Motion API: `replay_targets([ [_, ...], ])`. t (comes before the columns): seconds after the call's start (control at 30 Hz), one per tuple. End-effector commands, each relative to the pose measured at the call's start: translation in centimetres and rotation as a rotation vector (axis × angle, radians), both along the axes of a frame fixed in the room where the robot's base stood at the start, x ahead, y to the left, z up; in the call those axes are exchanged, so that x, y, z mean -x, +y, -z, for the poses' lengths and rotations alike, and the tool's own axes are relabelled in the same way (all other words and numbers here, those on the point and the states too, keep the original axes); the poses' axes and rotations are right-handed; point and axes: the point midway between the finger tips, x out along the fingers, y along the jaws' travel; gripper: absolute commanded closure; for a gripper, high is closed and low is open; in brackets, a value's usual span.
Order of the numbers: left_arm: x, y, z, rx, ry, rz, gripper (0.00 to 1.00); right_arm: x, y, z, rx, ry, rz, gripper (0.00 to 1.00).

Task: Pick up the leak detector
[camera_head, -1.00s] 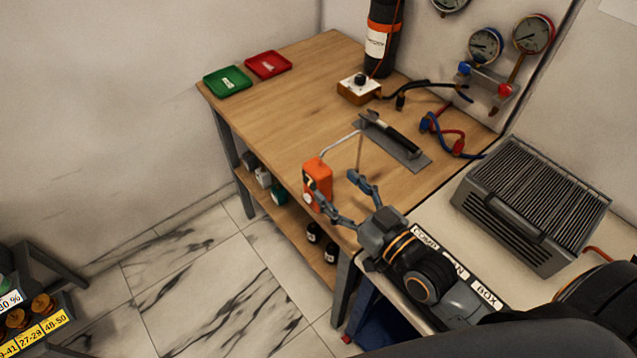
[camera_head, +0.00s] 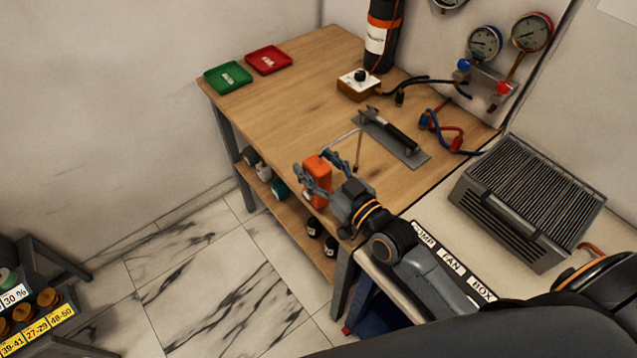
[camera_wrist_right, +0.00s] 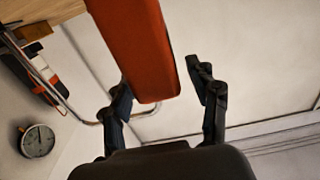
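The leak detector (camera_head: 319,184) is an orange handheld box with a thin bent grey probe, upright at the near edge of the wooden bench. My right gripper (camera_head: 316,164) is at it, with one finger on each side of its upper part. In the right wrist view the orange body (camera_wrist_right: 143,45) lies between the spread fingers (camera_wrist_right: 157,76). The left finger there is close against or overlapping it; a gap shows to the right finger. Its front face is partly hidden by the finger in the head view. My left gripper is not in view.
On the wooden bench (camera_head: 290,110) are a green tray (camera_head: 228,78), a red tray (camera_head: 268,60), a small switch box (camera_head: 358,84), a grey plate with a black-handled tool (camera_head: 388,132) and hoses (camera_head: 445,130). A ribbed grey unit (camera_head: 530,205) stands on the right-hand counter.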

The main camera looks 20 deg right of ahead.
Motion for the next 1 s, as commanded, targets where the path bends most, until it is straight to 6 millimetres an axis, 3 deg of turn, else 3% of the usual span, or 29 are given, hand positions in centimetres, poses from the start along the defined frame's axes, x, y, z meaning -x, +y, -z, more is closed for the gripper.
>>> replay_targets([
  [0.03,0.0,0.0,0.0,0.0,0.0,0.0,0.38,0.0,0.0,0.0,0.0,0.0,0.0,0.56],
  [0.2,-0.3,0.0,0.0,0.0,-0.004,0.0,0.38,0.0,0.0,0.0,0.0,0.0,0.0,0.91],
  [0.27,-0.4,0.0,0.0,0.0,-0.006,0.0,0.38,0.0,0.0,0.0,0.0,0.0,0.0,1.0],
  [0.73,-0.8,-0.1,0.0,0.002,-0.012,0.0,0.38,0.0,0.0,-0.7,-0.001,-0.004,0.0,1.0],
  [0.93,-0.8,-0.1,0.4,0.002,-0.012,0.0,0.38,0.0,0.0,-3.7,-0.004,-0.01,0.002,1.0],
  [1.0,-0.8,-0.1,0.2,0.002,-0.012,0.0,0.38,1.4,0.7,-5.2,-0.008,-0.007,0.001,1.0],
])
